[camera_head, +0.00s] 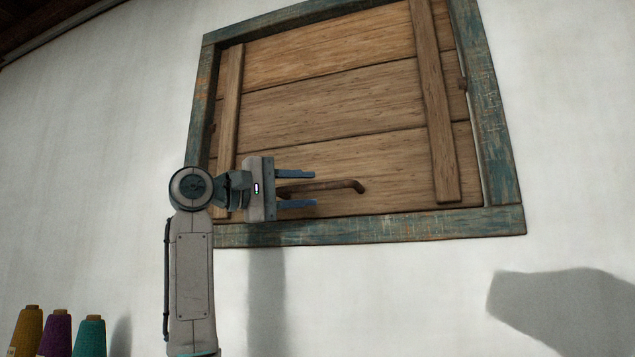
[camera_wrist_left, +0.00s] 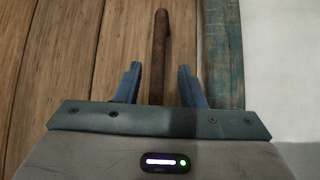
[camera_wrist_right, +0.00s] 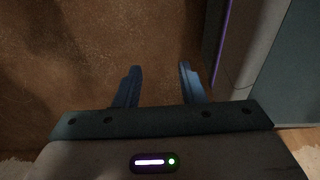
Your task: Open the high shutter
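The high shutter (camera_head: 330,100) is a panel of brown planks with two upright battens, set in a worn teal frame (camera_head: 490,120) on the wall. A rusty bar handle (camera_head: 340,186) lies across its lower part. My left gripper (camera_head: 297,189) is open, with its blue fingers above and below the handle. In the left wrist view the handle (camera_wrist_left: 160,55) runs between the two spread fingers (camera_wrist_left: 160,85), with gaps on both sides. My right gripper (camera_wrist_right: 158,85) shows only in its own wrist view, open and empty over a brown surface.
Cones of yellow, purple and teal yarn (camera_head: 58,335) stand at the lower left. The white wall (camera_head: 380,300) below and right of the shutter is clear, with shadows on it. A grey upright body with a purple line stands at the right wrist view's right.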

